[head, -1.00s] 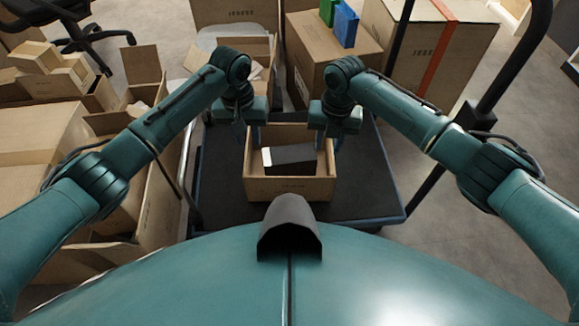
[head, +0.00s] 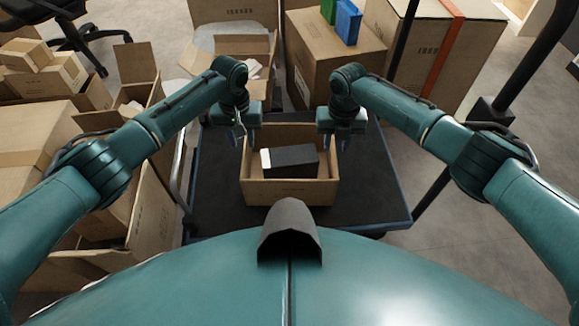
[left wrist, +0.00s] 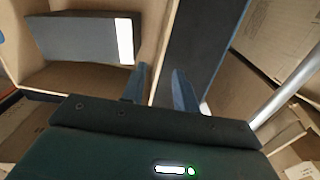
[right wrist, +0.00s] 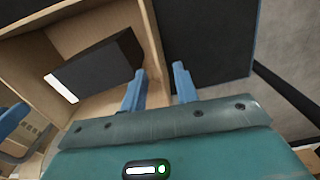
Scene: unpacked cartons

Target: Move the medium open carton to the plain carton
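The medium open carton (head: 290,192) stands on the dark platform trolley, with a dark box with a white end (head: 290,161) lying inside. My left gripper (head: 247,138) is at its left wall. In the left wrist view its fingers (left wrist: 160,88) are apart, with the carton wall between them. My right gripper (head: 342,140) is at the right wall; in the right wrist view its fingers (right wrist: 158,85) are apart on both sides of that wall. Behind the trolley stand a closed carton (head: 325,72) and an orange-strapped carton (head: 440,50); I cannot tell which is the plain one.
The trolley's dark deck (head: 375,200) is bare around the carton. Green and blue binders (head: 347,22) stand on the closed carton. Open cartons (head: 150,215) crowd the left side. A dark trolley handle (head: 520,60) rises at the right, with clear floor (head: 460,225) beyond it.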

